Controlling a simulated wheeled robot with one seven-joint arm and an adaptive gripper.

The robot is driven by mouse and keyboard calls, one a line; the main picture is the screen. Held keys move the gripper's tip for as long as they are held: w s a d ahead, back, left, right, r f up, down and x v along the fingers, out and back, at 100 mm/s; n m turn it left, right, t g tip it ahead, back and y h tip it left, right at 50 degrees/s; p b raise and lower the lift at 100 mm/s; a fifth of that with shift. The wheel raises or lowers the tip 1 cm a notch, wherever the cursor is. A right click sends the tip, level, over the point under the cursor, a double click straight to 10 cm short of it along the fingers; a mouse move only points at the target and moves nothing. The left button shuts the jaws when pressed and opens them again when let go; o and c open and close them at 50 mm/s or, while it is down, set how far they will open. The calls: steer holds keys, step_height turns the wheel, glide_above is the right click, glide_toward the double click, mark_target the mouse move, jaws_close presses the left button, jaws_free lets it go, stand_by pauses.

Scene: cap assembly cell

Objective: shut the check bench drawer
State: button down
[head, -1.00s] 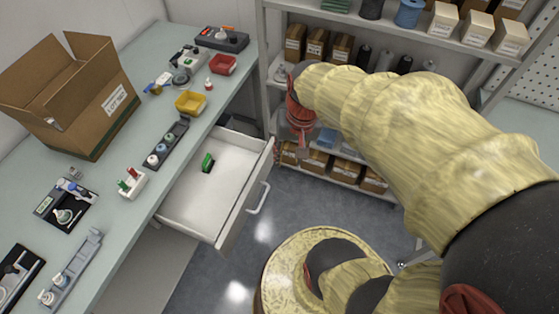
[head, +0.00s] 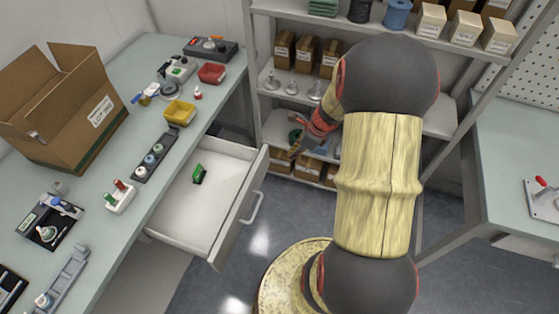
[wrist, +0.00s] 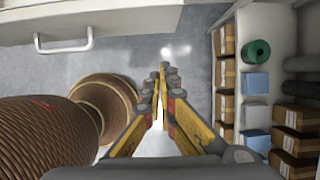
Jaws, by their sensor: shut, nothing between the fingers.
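The check bench drawer (head: 200,218) is pulled out from under the bench at the left of the head view. A small green item (head: 198,174) lies inside it. Its bar handle (head: 252,208) is on the front panel. The drawer front (wrist: 100,14) and handle (wrist: 63,47) also show at the upper left of the wrist view. My gripper (head: 294,153) is partly blurred against the shelf, to the right of the drawer. In the wrist view my gripper (wrist: 165,68) is shut and empty over the floor, apart from the handle and to its right.
The bench top (head: 122,90) carries an open cardboard box (head: 62,118), a yellow bin (head: 179,113), a red bin (head: 212,74) and several fixtures. A shelf unit (head: 262,60) with boxes and spools stands behind my arm. Clear floor lies in front of the drawer.

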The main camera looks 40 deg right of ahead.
steer(key=w+a+f+b, duration=0.4)
steer(key=w+f+b, duration=0.1)
steer(key=f, duration=0.4)
steer(key=shift+w, duration=0.75)
steer(key=shift+w, duration=0.1)
steer(key=p, duration=1.4)
glide_above(214, 154)
